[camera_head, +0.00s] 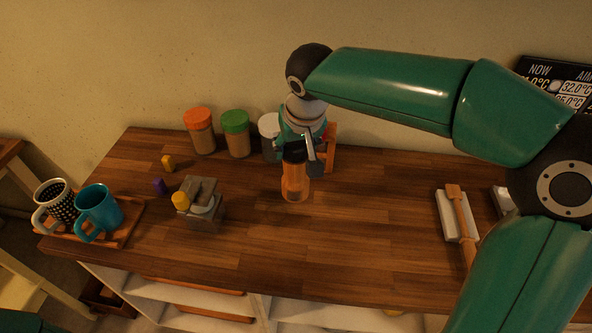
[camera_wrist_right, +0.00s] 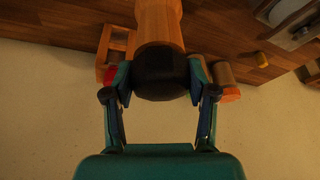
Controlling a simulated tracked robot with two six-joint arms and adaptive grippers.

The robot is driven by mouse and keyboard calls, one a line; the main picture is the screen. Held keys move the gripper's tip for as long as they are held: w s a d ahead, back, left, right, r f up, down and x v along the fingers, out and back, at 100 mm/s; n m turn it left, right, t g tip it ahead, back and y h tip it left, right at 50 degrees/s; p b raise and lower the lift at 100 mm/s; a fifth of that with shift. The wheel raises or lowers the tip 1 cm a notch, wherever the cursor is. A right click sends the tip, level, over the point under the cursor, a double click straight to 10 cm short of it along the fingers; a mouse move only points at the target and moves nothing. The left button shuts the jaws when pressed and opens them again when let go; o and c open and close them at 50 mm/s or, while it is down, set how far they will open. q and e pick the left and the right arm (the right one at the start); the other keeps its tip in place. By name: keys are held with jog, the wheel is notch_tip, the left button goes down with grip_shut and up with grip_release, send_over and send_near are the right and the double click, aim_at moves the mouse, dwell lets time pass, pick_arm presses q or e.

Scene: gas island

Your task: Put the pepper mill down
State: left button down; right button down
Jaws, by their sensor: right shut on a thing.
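The pepper mill (camera_head: 295,183) has an orange-brown wooden body and a dark top. It is upright over the middle of the wooden counter (camera_head: 350,240). My right gripper (camera_head: 296,150) is shut on its dark top from above and behind. In the right wrist view the mill (camera_wrist_right: 160,25) points away from me, with its dark top between the fingers of my right gripper (camera_wrist_right: 158,78). I cannot tell whether its base touches the counter. My left gripper is not in view.
Jars with orange (camera_head: 199,130) and green (camera_head: 236,133) lids stand at the back. A grey caddy (camera_head: 207,212) and a tray with two mugs (camera_head: 125,234) are on the left. A wooden utensil (camera_head: 461,220) lies on a white rest at right. The counter's front middle is clear.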

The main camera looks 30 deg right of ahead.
aim_at(296, 171)
jog(key=shift+s+f, duration=0.1)
jog(key=shift+f, duration=3.3)
jog(key=shift+c, duration=1.7)
grip_release()
